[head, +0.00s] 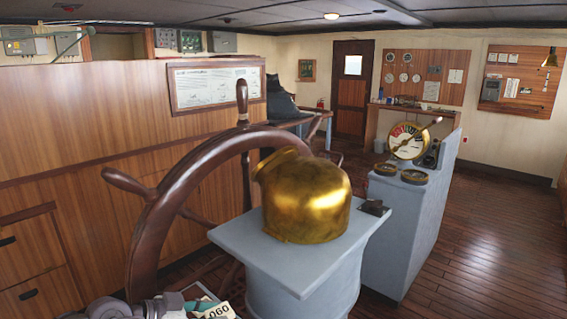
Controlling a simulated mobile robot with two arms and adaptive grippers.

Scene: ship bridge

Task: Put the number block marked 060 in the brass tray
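A pale block marked 060 (217,311) shows at the bottom edge of the head view, below the ship's wheel, and is partly cut off by the frame. Grey mechanical parts that look like my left arm and gripper (172,304) come in at the bottom left, close beside the block. Their fingers are mostly out of frame, so I cannot tell whether they are open or hold the block. My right gripper is not in view. I cannot make out a brass tray with certainty; two round brass-rimmed pieces (414,177) lie on the grey console to the right.
A large wooden ship's wheel (160,222) rises in front of me at left. A grey pedestal (300,275) with a domed brass housing (305,200) stands at the centre. The grey console (405,225) carries a brass dial (406,141). The wooden floor (480,240) at right is clear.

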